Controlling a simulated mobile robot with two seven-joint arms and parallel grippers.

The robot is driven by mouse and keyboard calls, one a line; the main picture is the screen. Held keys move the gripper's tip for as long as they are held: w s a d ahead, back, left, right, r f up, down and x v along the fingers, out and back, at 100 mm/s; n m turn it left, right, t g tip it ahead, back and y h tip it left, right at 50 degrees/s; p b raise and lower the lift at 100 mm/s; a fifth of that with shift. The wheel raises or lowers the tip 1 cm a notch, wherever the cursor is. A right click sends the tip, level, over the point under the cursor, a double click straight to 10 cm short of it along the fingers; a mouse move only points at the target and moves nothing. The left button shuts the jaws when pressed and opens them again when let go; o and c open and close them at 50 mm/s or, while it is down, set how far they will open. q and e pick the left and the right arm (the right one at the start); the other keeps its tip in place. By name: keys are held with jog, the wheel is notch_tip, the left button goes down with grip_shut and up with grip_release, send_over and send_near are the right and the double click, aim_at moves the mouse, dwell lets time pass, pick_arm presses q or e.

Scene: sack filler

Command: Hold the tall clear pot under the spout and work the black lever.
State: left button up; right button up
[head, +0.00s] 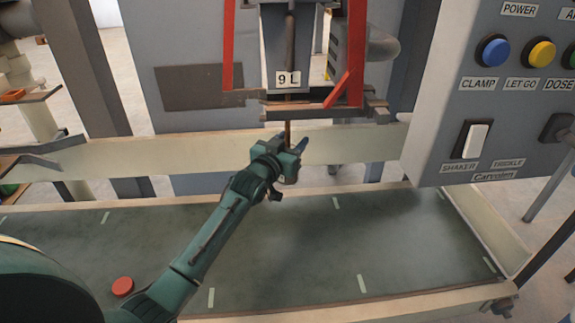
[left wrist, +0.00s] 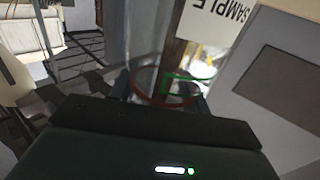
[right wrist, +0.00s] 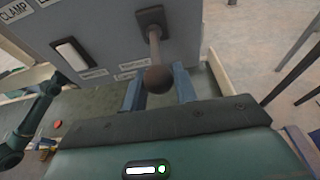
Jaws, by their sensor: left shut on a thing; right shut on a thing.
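The tall clear pot (left wrist: 150,45) shows in the left wrist view as a see-through cylinder with a red ring, between the fingers of my left gripper (left wrist: 160,88). In the head view my left gripper (head: 285,150) is shut on it below the red frame; the pot itself is hard to make out there. A brown upright pipe, seemingly the spout (head: 288,125), comes down just above that gripper. Whether it lines up with the pot is unclear. The black lever (right wrist: 155,45), with a round knob, hangs from the grey box; my right gripper (right wrist: 158,92) is shut on its knob.
The grey control box (head: 440,120) carries buttons and a white rocker switch (head: 471,139). A red frame (head: 355,60) hangs above my left gripper. A cream rail (head: 200,155) runs behind.

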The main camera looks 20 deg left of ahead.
jog(key=shift+f, duration=0.15)
jog(key=shift+w+r, duration=0.15)
jog(key=shift+r, duration=1.85)
jog(key=o, duration=0.7)
jog(key=shift+o, duration=0.3)
jog(key=shift+s+d, duration=0.15)
jog(key=shift+s, duration=0.15)
jog(key=v, duration=0.8)
jog(key=shift+s+f, duration=0.25)
jog(key=shift+s, duration=0.1)
jog(key=shift+d, duration=0.1)
